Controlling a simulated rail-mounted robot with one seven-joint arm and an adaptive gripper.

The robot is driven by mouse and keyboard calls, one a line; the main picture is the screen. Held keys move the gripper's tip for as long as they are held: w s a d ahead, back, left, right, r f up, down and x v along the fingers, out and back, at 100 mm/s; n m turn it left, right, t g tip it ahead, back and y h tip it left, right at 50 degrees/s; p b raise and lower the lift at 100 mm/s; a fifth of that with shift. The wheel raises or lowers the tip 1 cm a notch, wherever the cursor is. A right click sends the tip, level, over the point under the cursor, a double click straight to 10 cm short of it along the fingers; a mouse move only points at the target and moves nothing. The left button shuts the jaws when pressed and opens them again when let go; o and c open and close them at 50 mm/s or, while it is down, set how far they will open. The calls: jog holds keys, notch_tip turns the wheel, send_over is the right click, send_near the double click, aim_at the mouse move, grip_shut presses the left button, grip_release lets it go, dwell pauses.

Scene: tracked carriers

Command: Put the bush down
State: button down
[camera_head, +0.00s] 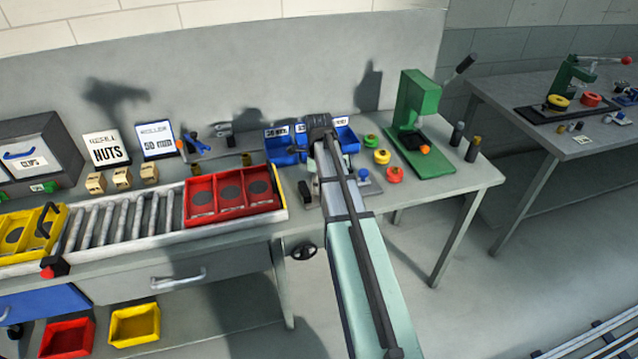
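My arm reaches from the bottom of the picture over the bench, and its dark far end (320,125) is in front of the blue bins. The fingers of my gripper are hidden behind or under the arm, so I cannot see whether they are open or what they hold. I cannot make out a bush at the gripper. Two small brass-coloured cylinders, one of them here (247,159), stand behind the red tray (284,206) and may be bushes. The red tray has three compartments with dark round recesses and sits on the roller conveyor (118,219).
Blue bins (282,150) stand behind my arm. A green press (415,120), red and yellow knobs (382,157) and dark bottles (457,134) stand to the right. A yellow tray (58,232) is on the conveyor's left. The bench's front right (440,188) is clear.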

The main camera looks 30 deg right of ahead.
jog(key=shift+f, duration=0.15)
jog(key=shift+f, duration=0.2)
jog(key=c, duration=0.9)
grip_release()
jog(key=shift+o, duration=0.2)
jog(key=shift+r, duration=0.1)
notch_tip(320, 180, up, 12)
jog(key=b, duration=0.2)
jog(key=shift+b, duration=0.3)
